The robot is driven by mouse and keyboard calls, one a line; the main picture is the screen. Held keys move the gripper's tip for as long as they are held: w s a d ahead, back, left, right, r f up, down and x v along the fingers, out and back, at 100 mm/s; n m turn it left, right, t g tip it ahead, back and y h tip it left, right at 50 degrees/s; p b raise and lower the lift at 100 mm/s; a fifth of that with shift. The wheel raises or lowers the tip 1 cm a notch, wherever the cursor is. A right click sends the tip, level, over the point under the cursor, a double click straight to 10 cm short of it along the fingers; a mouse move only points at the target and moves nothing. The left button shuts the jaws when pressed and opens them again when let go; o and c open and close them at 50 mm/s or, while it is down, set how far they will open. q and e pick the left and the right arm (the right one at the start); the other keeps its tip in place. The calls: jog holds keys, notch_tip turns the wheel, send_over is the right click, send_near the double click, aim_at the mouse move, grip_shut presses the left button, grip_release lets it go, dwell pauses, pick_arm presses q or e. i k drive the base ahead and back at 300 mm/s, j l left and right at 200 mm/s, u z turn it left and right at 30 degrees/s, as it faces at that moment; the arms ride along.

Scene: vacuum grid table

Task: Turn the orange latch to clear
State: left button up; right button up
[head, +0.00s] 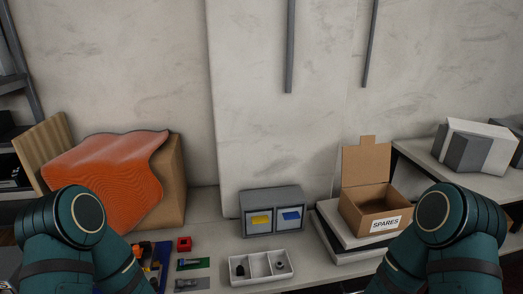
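I cannot make out a latch for certain. A small orange piece (137,250) shows at the bottom left, beside my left arm and partly hidden by it. It is too small to tell what it is or how it is turned. Both my arms show only as dark green links at the bottom corners. Neither gripper is in view.
A grey two-bay unit (272,196) with yellow and blue pieces stands at the wall, behind a white compartment tray (260,282). A SPARES carton (358,208) sits right. An orange sheet (105,165) drapes over a box at left. A red block (184,244) lies near small tools.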

aim_at(136, 250)
jog(key=u, duration=1)
